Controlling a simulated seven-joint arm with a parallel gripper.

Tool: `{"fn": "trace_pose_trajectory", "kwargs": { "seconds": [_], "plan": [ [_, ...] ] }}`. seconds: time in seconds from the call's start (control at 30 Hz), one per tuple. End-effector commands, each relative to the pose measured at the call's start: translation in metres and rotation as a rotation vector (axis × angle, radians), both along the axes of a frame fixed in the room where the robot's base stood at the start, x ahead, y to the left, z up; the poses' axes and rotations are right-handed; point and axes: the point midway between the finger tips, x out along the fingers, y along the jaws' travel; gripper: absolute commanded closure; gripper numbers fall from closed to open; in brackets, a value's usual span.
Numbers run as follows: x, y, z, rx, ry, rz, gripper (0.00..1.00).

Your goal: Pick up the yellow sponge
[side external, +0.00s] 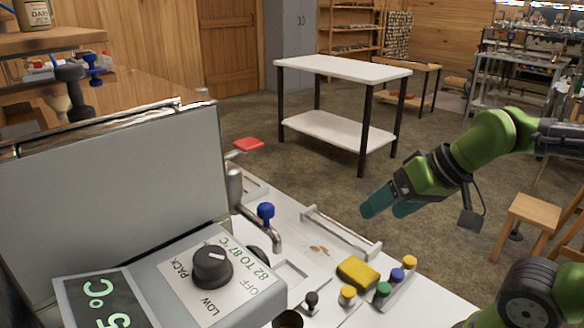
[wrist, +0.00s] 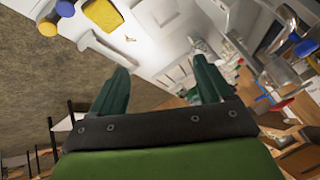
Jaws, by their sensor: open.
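The yellow sponge (side external: 358,272) lies flat on the white worktop, near the colored-capped bottles. It also shows at the top left of the wrist view (wrist: 103,15). My gripper (side external: 385,207) is open and empty, with green fingers. It hangs in the air above and to the right of the sponge in the side view, apart from it. In the wrist view, the open fingers (wrist: 160,88) point toward the worktop, with the sponge off to their upper left.
A rail (side external: 340,232) runs along the worktop edge behind the sponge. Green (side external: 383,289), blue (side external: 397,275) and yellow (side external: 348,292) caps stand close by it. A white table (side external: 340,68) stands behind.

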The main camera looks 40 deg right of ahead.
Motion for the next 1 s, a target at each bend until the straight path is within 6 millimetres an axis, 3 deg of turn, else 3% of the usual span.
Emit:
{"fn": "trace_pose_trajectory", "kwargs": {
  "seconds": [0.33,0.8,1.0],
  "plan": [
    [0.004,-0.001,-0.009,0.001,0.042,-0.006,0.21],
    [0.069,-0.046,-0.071,-0.188,0.506,0.154,0.21],
    [0.080,-0.060,-0.072,-0.265,0.592,0.265,0.21]
  ]
}}
